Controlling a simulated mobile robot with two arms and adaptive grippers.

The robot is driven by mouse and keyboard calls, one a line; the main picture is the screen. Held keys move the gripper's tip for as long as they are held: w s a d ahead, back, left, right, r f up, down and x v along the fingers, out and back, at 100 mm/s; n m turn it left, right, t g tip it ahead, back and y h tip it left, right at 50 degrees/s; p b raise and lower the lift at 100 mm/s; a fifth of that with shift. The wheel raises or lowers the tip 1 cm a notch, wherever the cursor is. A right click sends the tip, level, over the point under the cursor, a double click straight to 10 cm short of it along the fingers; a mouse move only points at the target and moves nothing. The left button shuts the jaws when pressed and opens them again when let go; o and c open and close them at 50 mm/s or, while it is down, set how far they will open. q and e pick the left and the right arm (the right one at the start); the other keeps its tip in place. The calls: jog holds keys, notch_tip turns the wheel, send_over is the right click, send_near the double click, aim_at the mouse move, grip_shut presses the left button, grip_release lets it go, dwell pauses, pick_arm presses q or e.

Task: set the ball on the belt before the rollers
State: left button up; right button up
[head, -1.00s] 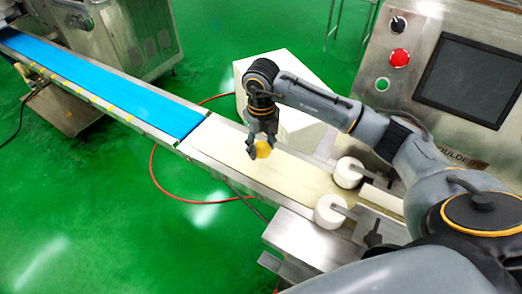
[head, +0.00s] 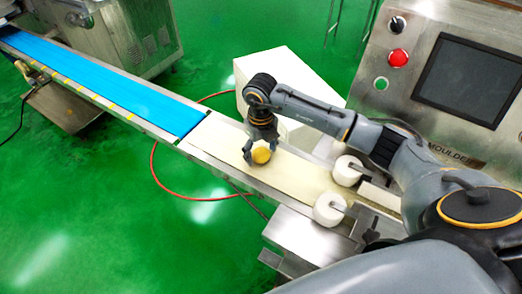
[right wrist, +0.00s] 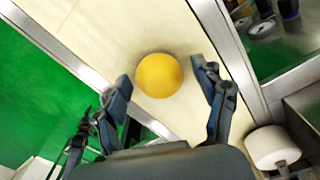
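The yellow-orange ball (head: 261,156) is on the cream belt (head: 300,178), up the belt from the two white rollers, one at the far side (head: 347,171) and one at the near side (head: 328,210). It appears to rest on the belt surface. My right gripper (head: 260,150) is just above and around the ball. In the right wrist view the ball (right wrist: 160,75) lies between the spread fingers (right wrist: 165,80), with a gap on both sides. One roller (right wrist: 272,148) shows at lower right there. My left gripper is not in view.
A blue belt (head: 110,85) continues from the cream belt to the upper left. Metal rails edge the belt. A control panel with a dark screen (head: 470,78) and a red button (head: 398,57) stands at right. A white box (head: 290,75) is behind my right arm.

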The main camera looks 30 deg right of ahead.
jog(key=shift+r, duration=0.1)
notch_tip(320, 180, up, 12)
jog(key=b, duration=0.1)
jog(key=shift+b, duration=0.35)
